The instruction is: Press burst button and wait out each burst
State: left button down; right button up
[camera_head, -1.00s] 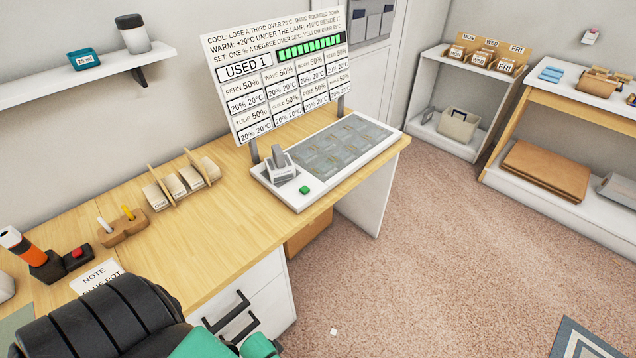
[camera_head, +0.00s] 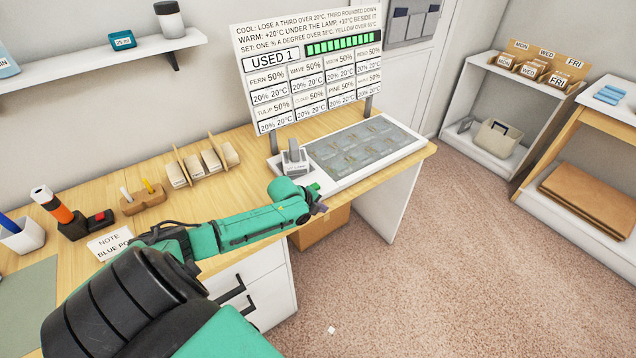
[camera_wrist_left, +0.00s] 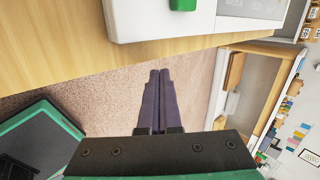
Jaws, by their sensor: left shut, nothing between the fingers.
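A green button (camera_wrist_left: 183,4) sits on the near corner of the white console (camera_wrist_left: 160,22) at the top of the left wrist view. In the head view the console (camera_head: 402,153) lies at the desk's right end, and my left arm partly covers its near corner. My left gripper (camera_head: 320,208) is shut and empty just off the desk's front edge, close to the button but apart from it. Its fingers (camera_wrist_left: 160,78) show together over the floor in the wrist view. My right gripper is out of view.
A grey lever-like device (camera_head: 293,158) stands on the console's left end. Open carpet lies to the right.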

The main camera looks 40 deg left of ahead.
pick_arm(q)
jog(key=w+a+r+m, duration=0.3)
jog(key=w+r+m, duration=0.1)
jog(key=r, duration=0.4)
notch_tip(320, 180, up, 6)
jog(key=m+t, duration=0.2)
jog(key=m, duration=0.2)
send_over(315, 187)
jog(key=shift+s+a+f, duration=0.1)
jog(key=shift+s, duration=0.2)
notch_tip(315, 187, down, 7)
jog(key=b, duration=0.6)
jog(key=shift+f+b, duration=0.1)
jog(key=shift+b, duration=0.25)
jog(key=shift+f+b, duration=0.4)
jog(key=shift+f, duration=0.45)
jog(key=shift+f, duration=0.15)
jog(key=shift+f, duration=0.3)
